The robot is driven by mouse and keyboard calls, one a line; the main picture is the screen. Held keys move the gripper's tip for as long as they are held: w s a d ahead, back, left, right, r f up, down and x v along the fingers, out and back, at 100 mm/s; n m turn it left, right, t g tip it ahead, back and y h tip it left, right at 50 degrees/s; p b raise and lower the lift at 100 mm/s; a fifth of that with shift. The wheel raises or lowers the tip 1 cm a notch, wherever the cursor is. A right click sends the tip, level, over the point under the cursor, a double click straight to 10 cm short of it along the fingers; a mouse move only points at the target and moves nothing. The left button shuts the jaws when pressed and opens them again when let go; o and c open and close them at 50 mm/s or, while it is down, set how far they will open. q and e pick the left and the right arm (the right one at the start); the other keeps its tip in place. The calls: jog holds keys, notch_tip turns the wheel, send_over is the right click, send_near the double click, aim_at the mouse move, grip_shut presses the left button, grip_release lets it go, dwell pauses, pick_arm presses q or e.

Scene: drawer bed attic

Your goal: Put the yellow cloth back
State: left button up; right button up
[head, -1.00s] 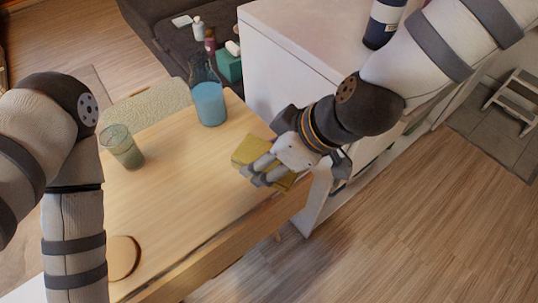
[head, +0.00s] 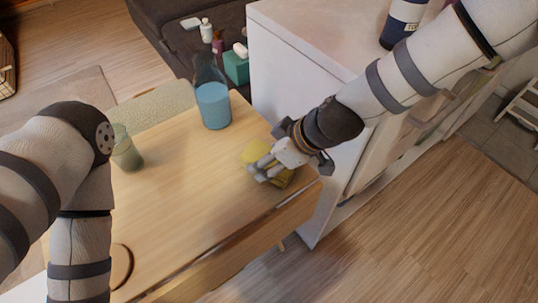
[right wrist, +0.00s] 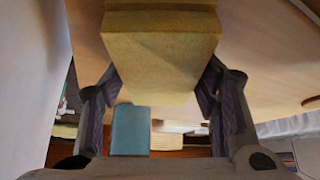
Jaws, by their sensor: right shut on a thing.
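The yellow cloth (head: 254,150) looks like a thick folded block and is at the right end of the wooden table (head: 190,190) in the head view. My right gripper (head: 262,172) is shut on it and covers part of it. In the right wrist view the cloth (right wrist: 160,55) sits between the two fingers of my right gripper (right wrist: 158,88). I cannot tell whether the cloth touches the tabletop. My left arm hangs at the left of the head view, and its gripper is out of the frame.
A carafe of blue liquid (head: 213,105) and a glass (head: 127,150) stand on the table's far side. A round wooden disc (head: 120,265) lies near my left arm. A white cabinet (head: 300,90) with a dark blue bottle (head: 403,22) stands close behind my right gripper. The table's middle is clear.

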jog(key=o, duration=1)
